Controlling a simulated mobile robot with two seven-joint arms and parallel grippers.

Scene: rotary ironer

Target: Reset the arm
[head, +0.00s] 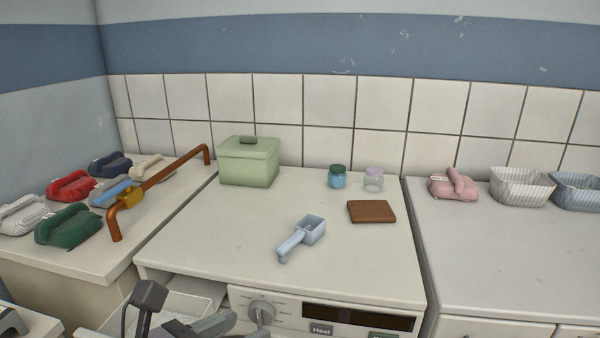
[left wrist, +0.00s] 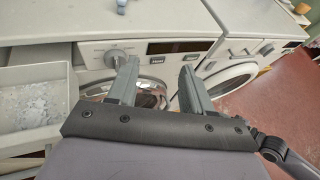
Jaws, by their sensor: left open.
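My left gripper (left wrist: 158,82) is open and empty in the left wrist view, its two grey fingers spread apart in front of the white machine's front panel. Dark grey parts of my left arm show at the bottom left of the head view, beside an open drawer (head: 176,303) of the machine; that view does not show the fingers clearly. The drawer also shows at the left in the left wrist view (left wrist: 30,85), with white powdery stuff in it. My right gripper is not in view.
On the machine top (head: 240,225) are a blue scoop (head: 303,238), a green lidded box (head: 248,162), two small jars (head: 338,178) and a brown block (head: 371,211).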

